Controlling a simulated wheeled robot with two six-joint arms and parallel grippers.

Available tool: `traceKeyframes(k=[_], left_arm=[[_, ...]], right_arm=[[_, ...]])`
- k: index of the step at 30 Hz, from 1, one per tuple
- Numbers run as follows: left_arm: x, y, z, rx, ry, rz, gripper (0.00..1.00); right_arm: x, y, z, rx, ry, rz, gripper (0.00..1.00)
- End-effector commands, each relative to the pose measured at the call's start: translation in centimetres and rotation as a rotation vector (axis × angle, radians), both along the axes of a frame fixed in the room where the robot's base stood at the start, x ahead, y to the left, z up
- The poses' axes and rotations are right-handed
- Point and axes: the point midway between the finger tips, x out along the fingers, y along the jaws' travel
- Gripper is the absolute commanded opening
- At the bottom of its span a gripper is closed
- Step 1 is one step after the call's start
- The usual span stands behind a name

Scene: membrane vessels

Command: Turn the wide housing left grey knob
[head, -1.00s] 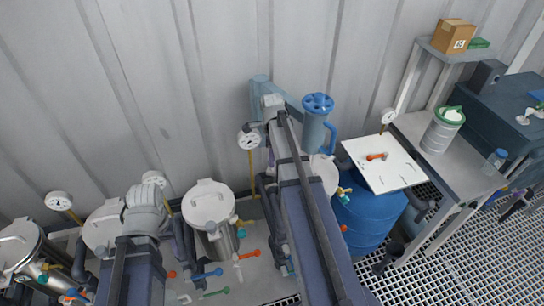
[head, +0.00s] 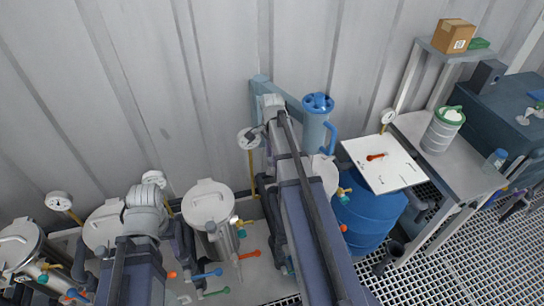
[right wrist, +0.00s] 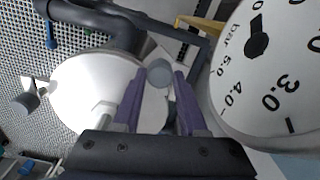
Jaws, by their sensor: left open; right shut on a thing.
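In the right wrist view, a grey round knob (right wrist: 160,72) sits between the purple fingertips of my right gripper (right wrist: 159,82), which is shut on it. A white round lid (right wrist: 85,95) lies just behind and to the left of the fingers. Another grey knob (right wrist: 25,103) sticks out from the lid's left side. In the head view, my right arm covers part of the white-lidded housing (head: 324,175) and hides the gripper and the held knob. My left arm shows at the lower left, but its gripper is hidden.
A large pressure gauge (right wrist: 265,70) is very close to the right finger. In the head view, steel vessels with white lids (head: 207,201) and coloured valves stand at the left. A blue barrel (head: 370,222) under a white board (head: 400,172) and a bench are at the right.

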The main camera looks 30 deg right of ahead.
Motion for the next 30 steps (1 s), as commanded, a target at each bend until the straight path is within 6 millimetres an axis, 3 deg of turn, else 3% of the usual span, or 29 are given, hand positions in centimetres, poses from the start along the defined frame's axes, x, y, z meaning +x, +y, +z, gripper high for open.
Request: traceKeyframes(k=[12, 13, 20, 30], left_arm=[[0.00, 0.00, 0.00, 0.000, 0.000, 0.000, 0.50], [0.00, 0.00, 0.00, 0.000, 0.000, 0.000, 0.50], [0.00, 0.00, 0.00, 0.000, 0.000, 0.000, 0.50], [0.00, 0.00, 0.20, 0.000, 0.000, 0.000, 0.50]], right_arm=[[-0.01, 0.01, 0.00, 0.000, 0.000, 0.006, 0.00], [-0.01, 0.01, 0.00, 0.000, 0.000, 0.006, 0.45], [-0.01, 0.01, 0.00, 0.000, 0.000, 0.006, 0.71], [-0.01, 0.00, 0.20, 0.000, 0.000, 0.006, 0.72]])
